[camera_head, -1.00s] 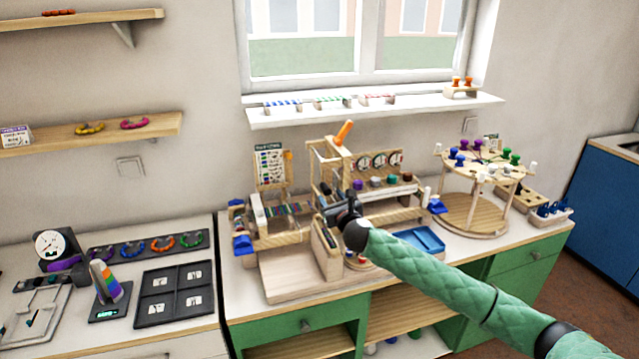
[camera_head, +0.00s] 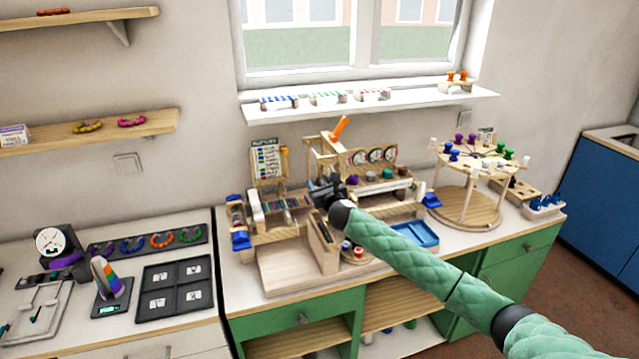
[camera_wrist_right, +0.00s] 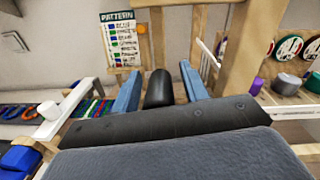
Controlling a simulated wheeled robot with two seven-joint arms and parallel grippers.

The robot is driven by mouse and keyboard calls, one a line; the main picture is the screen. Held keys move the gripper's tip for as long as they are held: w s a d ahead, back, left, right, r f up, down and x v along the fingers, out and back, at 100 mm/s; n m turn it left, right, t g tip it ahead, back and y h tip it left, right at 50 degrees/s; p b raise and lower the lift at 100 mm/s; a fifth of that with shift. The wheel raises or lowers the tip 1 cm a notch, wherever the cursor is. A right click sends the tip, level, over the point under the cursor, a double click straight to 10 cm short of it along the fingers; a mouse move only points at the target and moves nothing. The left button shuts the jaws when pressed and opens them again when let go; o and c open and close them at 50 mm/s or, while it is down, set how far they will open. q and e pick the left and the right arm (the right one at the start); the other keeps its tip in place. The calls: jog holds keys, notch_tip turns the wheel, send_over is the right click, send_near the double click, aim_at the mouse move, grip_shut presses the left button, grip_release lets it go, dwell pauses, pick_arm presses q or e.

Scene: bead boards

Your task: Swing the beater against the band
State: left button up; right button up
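My right gripper (camera_head: 322,190) is over the middle of the wooden loom. In the right wrist view its two blue-grey fingers (camera_wrist_right: 160,80) stand apart on either side of a black rounded grip (camera_wrist_right: 158,88), with a gap showing on the right. The grip looks like the beater's handle, but its join to the beater is hidden. The band of coloured strands (camera_head: 285,204) lies left of the gripper; it also shows in the right wrist view (camera_wrist_right: 92,108). Wooden uprights (camera_wrist_right: 238,50) rise beyond the fingers. My left gripper is out of view.
A pattern card (camera_head: 267,160) stands behind the band. An orange handle (camera_head: 339,127) sticks up above the frame. Dials (camera_head: 374,155) and coloured knobs are to the right, then a round peg stand (camera_head: 470,207). A blue tray (camera_head: 416,234) lies in front.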

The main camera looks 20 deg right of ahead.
grip_shut()
jog(key=shift+a+m, duration=0.55)
jog(key=shift+m, duration=0.15)
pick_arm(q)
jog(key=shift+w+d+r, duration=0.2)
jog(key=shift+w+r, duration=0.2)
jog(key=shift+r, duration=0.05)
pick_arm(e)
jog(key=shift+s+a+r+m, duration=0.1)
jog(key=shift+a+r+m, duration=0.1)
jog(key=shift+a+m, duration=0.6)
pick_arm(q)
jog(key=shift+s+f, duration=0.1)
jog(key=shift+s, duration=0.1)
pick_arm(e)
jog(key=shift+d, duration=0.15)
